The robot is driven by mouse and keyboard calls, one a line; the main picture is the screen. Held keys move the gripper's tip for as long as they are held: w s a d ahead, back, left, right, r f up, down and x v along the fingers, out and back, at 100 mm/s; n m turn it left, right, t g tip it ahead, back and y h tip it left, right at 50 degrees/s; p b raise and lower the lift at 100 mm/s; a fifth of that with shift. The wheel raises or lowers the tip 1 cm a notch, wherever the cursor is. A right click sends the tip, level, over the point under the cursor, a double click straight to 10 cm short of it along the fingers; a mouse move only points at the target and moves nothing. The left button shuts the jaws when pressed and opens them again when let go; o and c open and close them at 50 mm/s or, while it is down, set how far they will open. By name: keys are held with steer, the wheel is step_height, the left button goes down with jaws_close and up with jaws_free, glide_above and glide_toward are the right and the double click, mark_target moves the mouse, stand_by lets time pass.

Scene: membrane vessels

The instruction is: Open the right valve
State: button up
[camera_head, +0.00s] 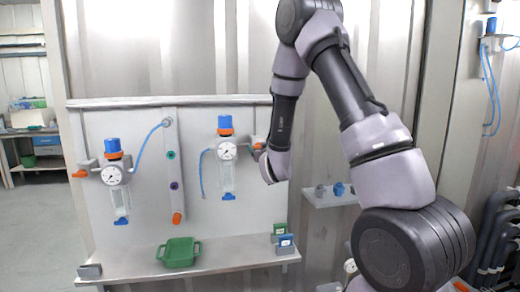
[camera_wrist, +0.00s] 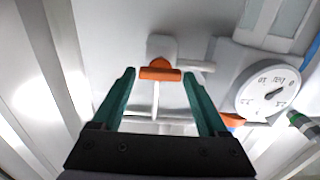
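The right valve has an orange handle (camera_wrist: 160,71) on a pale mount on the wall. In the wrist view it lies crosswise between the tips of my gripper (camera_wrist: 158,82). The two green fingers are open, one on each side of the handle, with a gap on both sides. In the head view the valve (camera_head: 258,146) sits to the right of the right vessel's gauge (camera_head: 227,151), partly behind my wrist. My fingers are hidden there. The gauge also shows in the wrist view (camera_wrist: 268,93), right of the fingers.
The left vessel (camera_head: 116,178) with its own orange handle (camera_head: 80,174) hangs on the same panel. A green tray (camera_head: 180,254) and small boxes (camera_head: 285,243) stand on the shelf below. A small shelf (camera_head: 330,198) with fittings is right of the panel. A blue hose (camera_wrist: 312,52) runs near the gauge.

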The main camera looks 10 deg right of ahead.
steer(key=c, duration=0.9)
steer(key=shift+n, duration=0.3)
steer(key=n, duration=0.3)
steer(key=shift+a+n, duration=0.1)
steer(key=shift+n, duration=0.2)
steer(key=shift+f+n, duration=0.15)
steer(key=shift+n, duration=2.7)
steer(key=shift+f+n, duration=0.1)
steer(key=shift+n, duration=2.75)
steer(key=shift+s+n, duration=0.1)
steer(key=shift+n, duration=0.2)
